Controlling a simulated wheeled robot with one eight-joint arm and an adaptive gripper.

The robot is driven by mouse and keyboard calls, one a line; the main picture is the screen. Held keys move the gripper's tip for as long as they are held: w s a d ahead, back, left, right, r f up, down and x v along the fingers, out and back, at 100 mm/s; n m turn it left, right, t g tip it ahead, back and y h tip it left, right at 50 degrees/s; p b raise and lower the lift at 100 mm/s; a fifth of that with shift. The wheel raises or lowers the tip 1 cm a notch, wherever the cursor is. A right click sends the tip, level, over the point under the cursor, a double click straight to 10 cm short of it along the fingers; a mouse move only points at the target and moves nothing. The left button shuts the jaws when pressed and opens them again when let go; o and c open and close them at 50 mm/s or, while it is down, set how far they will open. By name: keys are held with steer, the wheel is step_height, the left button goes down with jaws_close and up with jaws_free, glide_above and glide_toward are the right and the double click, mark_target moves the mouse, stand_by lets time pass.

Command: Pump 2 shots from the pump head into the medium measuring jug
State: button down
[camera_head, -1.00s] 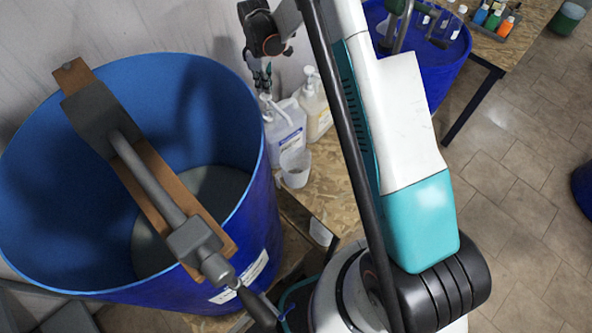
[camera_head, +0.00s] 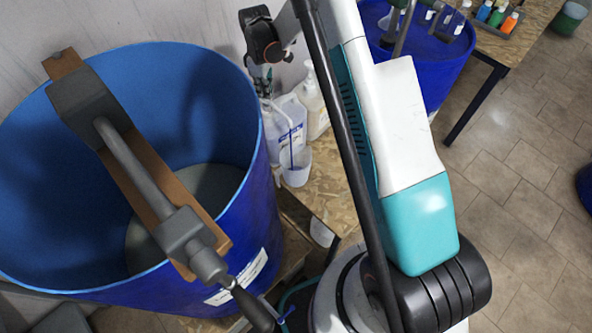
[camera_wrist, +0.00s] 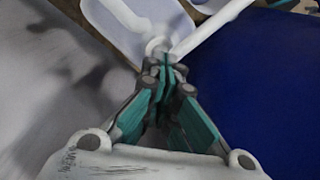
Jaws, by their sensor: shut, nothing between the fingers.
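The white jug (camera_head: 297,168) stands upright on the wooden bench, just in front of a white bottle (camera_head: 292,118) with a pump head. The pump's spout (camera_head: 284,110) reaches over the jug, and a thin blue stream (camera_head: 291,150) runs down from it into the jug. My gripper (camera_head: 263,88) is above the pump head, partly hidden behind my arm. In the wrist view my gripper (camera_wrist: 166,62) is shut and empty, its fingertips at the white pump head (camera_wrist: 157,46). The liquid level in the jug cannot be told.
A large open blue drum (camera_head: 235,215) with a wooden plank across it fills the left. A second pump bottle (camera_head: 315,105) stands behind the first. Another blue drum (camera_head: 455,60) and a table with small bottles (camera_head: 497,17) are at the upper right.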

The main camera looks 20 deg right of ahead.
steer(key=shift+f, duration=0.45)
steer(key=shift+r, duration=0.15)
steer(key=shift+r+p, duration=0.95)
steer(key=shift+r, duration=2.05)
steer(key=shift+f, duration=0.2)
